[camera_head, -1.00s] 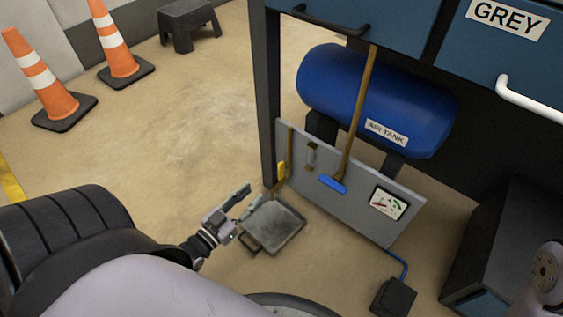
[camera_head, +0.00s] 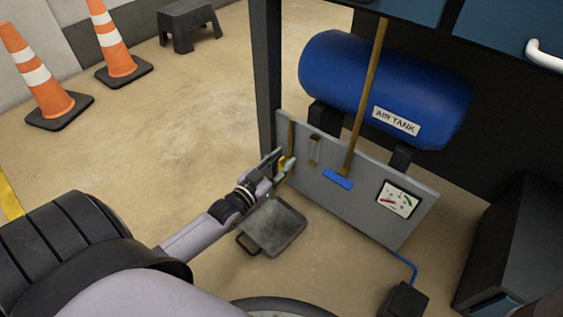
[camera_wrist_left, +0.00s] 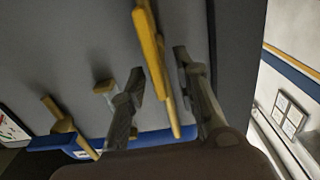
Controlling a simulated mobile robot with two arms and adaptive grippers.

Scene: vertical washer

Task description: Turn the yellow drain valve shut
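The yellow drain valve handle (camera_head: 282,162) is at the left end of the grey panel, low by the dark post. It is partly hidden by my left gripper (camera_head: 279,160). In the left wrist view the yellow handle (camera_wrist_left: 157,58) is a long, thin lever running down the picture. It lies between the two fingers of my left gripper (camera_wrist_left: 160,68), which are apart. A gap shows on each side of the handle, and I see no grip on it. My right gripper is not in view.
A grey tray (camera_head: 300,216) lies on the floor below the gripper. The panel (camera_head: 362,205) also carries a blue handle (camera_head: 338,180) and a gauge (camera_head: 397,199). The blue air tank (camera_head: 350,78) is behind it. The dark post (camera_head: 266,90) stands close by. Open floor lies to the left.

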